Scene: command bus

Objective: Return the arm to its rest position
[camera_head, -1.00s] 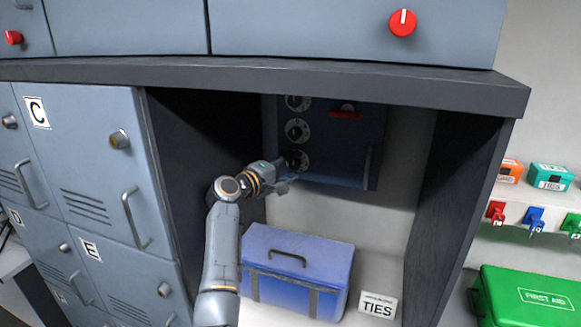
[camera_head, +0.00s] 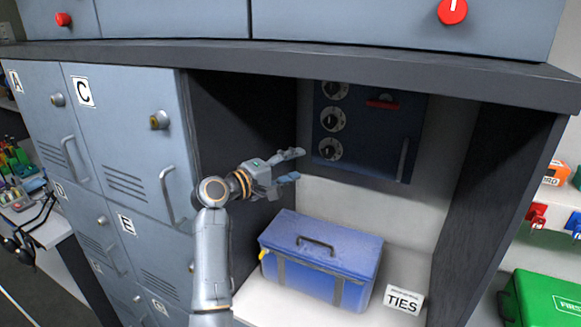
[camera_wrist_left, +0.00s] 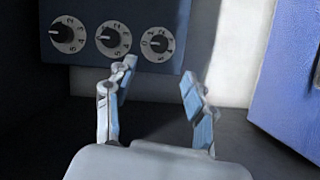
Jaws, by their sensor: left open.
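My left arm (camera_head: 212,260) reaches up from the bottom of the head view. Its gripper (camera_head: 293,165) is open and empty, held in the mouth of the recess, above and to the left of the blue case. The dark blue safe (camera_head: 365,140) with dials is behind it at the back of the recess. In the left wrist view the open fingers (camera_wrist_left: 157,95) stand apart, with nothing between them, below the row of dials (camera_wrist_left: 110,38). The fingers look clear of the dials. My right gripper does not show.
The blue case (camera_head: 320,260) stands on the shelf beside a TIES label (camera_head: 403,300). Grey lockers (camera_head: 120,150) with knobs and handles border the recess on the left. An overhanging ledge (camera_head: 300,62) runs above. A green first aid box (camera_head: 540,300) is at the lower right.

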